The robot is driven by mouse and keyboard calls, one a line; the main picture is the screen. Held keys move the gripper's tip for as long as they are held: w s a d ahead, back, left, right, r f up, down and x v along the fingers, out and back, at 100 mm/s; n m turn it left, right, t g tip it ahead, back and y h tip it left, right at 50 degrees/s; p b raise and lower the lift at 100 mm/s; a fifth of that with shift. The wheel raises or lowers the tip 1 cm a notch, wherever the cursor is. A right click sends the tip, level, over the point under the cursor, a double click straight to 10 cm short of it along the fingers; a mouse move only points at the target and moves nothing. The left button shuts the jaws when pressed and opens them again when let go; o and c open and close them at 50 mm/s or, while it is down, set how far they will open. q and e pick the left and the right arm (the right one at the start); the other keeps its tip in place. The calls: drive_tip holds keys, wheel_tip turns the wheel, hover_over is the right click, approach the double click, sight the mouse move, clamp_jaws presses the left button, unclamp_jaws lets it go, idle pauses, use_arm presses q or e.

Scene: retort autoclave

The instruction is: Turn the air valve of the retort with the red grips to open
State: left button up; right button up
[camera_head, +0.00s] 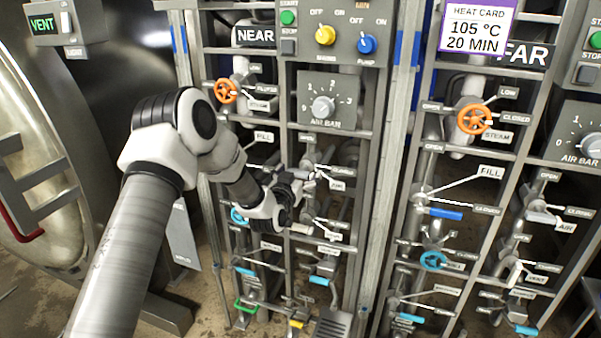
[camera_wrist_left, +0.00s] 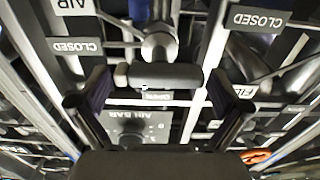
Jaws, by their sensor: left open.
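The air valve's grey bar handle (camera_wrist_left: 165,75) lies across the space between my left gripper's fingers in the left wrist view. An OPEN label (camera_wrist_left: 157,97) is just beside the bar, and AIR (camera_wrist_left: 75,6) and CLOSED (camera_wrist_left: 75,46) labels are to its left. My left gripper (camera_wrist_left: 155,92) is open, one finger near each end of the bar, not closed on it. In the head view, my left gripper (camera_head: 306,199) is at the NEAR panel beside the AIR label (camera_head: 337,185) and hides part of the valve. The red grip (camera_head: 22,226) is on the left retort's door. My right gripper is not in view.
The NEAR rack holds an orange steam wheel (camera_head: 226,91), a blue wheel (camera_head: 239,215) and the AIR BAR gauge (camera_head: 323,107) above the valve. Pipes, labels and thin bars crowd around my gripper. The FAR rack (camera_head: 522,53) stands to the right with similar valves.

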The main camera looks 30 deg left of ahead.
use_arm(q)
drive_tip(key=c, duration=1)
drive_tip(key=shift+a+f+n+b, duration=0.1)
drive_tip(key=shift+f+n+b, duration=0.05)
drive_tip(key=shift+n+b, duration=1.3)
drive_tip(key=n+b, duration=0.3)
drive_tip(key=n, duration=0.2)
drive_tip(key=shift+a+f+n+b, duration=0.15)
drive_tip(key=shift+n+b, duration=0.1)
drive_tip(key=shift+b, duration=0.15)
drive_tip(key=n+b, duration=0.4)
drive_tip(key=n, duration=0.1)
drive_tip(key=shift+a+f, duration=0.1)
drive_tip(key=shift+s+n+b, duration=0.1)
drive_tip(key=shift+n+b, duration=1.4)
drive_tip(key=shift+n, duration=0.7)
